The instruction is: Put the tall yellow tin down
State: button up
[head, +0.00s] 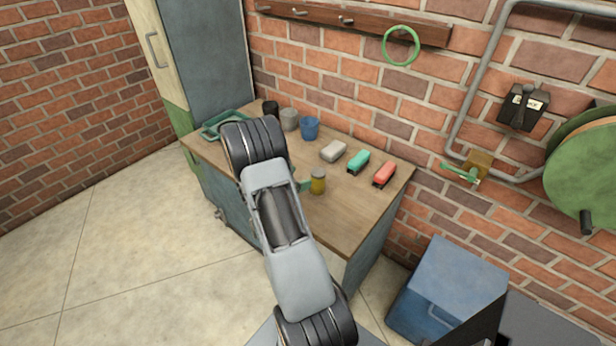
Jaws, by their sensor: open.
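The tall yellow tin (317,184) stands upright on the wooden bench top (352,208), near its front edge. It has a greyish lid. My arm crosses the picture in front of the bench and hides most of my gripper (303,185). Only a small green part, seemingly of a finger, shows just left of the tin. My gripper is open. Whether the finger touches the tin cannot be made out.
The bench's right front is clear.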

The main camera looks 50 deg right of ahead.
jog(key=s+a+r+m+t+y, duration=0.2)
jog(key=s+a+r+m+y, duration=0.1)
jog(key=a, duration=0.8)
jog(key=s+a+r+m+t+y, duration=0.3)
jog(key=a+r+m+y, duration=0.3)
jog(key=a, duration=0.6)
jog(key=s+a+r+m+t+y, duration=0.2)
jog(key=a+r+m+y, duration=0.3)
jog(key=a, duration=0.7)
jog(key=shift+s+r+m, duration=0.7)
jog(key=shift+s+r, duration=0.15)
jog(key=shift+r, duration=0.55)
jog(key=shift+c, duration=0.3)
